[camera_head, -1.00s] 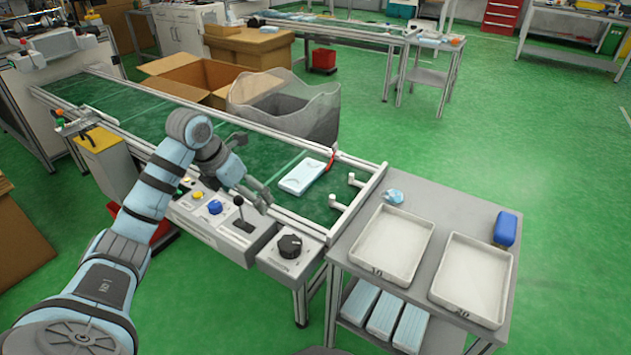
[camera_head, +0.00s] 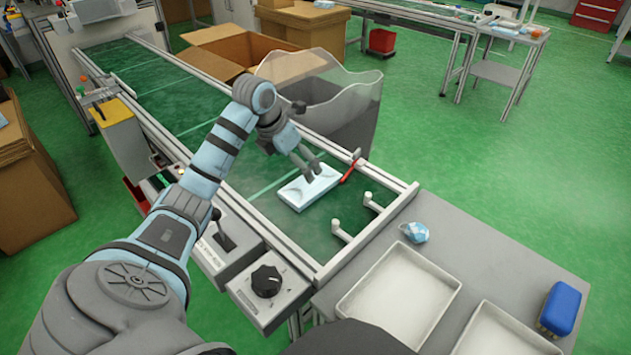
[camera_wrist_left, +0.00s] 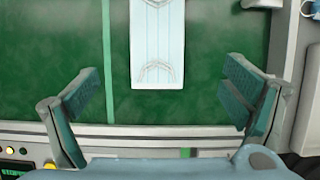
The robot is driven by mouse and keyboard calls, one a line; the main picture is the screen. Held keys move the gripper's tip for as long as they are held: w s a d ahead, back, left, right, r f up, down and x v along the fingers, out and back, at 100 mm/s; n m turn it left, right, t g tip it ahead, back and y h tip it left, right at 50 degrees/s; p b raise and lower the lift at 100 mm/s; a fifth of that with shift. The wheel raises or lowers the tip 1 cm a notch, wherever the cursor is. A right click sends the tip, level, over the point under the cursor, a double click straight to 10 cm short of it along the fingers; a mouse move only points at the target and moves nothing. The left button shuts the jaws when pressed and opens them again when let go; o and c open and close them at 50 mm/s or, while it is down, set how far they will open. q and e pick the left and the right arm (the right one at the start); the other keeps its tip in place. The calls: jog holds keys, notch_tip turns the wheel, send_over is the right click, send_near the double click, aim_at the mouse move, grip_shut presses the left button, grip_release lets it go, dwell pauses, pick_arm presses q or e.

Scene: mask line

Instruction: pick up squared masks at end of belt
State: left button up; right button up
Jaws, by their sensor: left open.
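A light blue stack of squared masks (camera_head: 302,190) lies flat on the green belt (camera_head: 200,105) near its end. In the left wrist view the stack (camera_wrist_left: 158,50) shows at the top centre, with pleat lines and looped bands. My left gripper (camera_head: 311,172) is over the belt at the stack in the head view. In the left wrist view my left gripper (camera_wrist_left: 158,105) is open and empty, its two fingers wide apart, with the stack ahead between their lines. Contact cannot be told. My right gripper is not in view.
Two white trays (camera_head: 362,301) stand on the grey side table (camera_head: 455,240), with a crumpled blue item (camera_head: 415,232) and a blue block (camera_head: 559,308). White posts (camera_head: 338,230) and a red-tipped part (camera_head: 351,169) edge the belt end. A clear-sided bin (camera_head: 345,118) stands behind the belt.

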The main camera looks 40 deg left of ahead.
aim_at(308, 185)
pick_arm(q)
jog(key=b+x, duration=0.4)
jog(key=x, duration=0.5)
jog(key=shift+a, duration=0.1)
jog(key=shift+b+x, duration=0.45)
jog(key=shift+x, duration=0.6)
jog(key=shift+w+a, duration=0.1)
jog(key=shift+a, duration=0.1)
jog(key=c, duration=1)
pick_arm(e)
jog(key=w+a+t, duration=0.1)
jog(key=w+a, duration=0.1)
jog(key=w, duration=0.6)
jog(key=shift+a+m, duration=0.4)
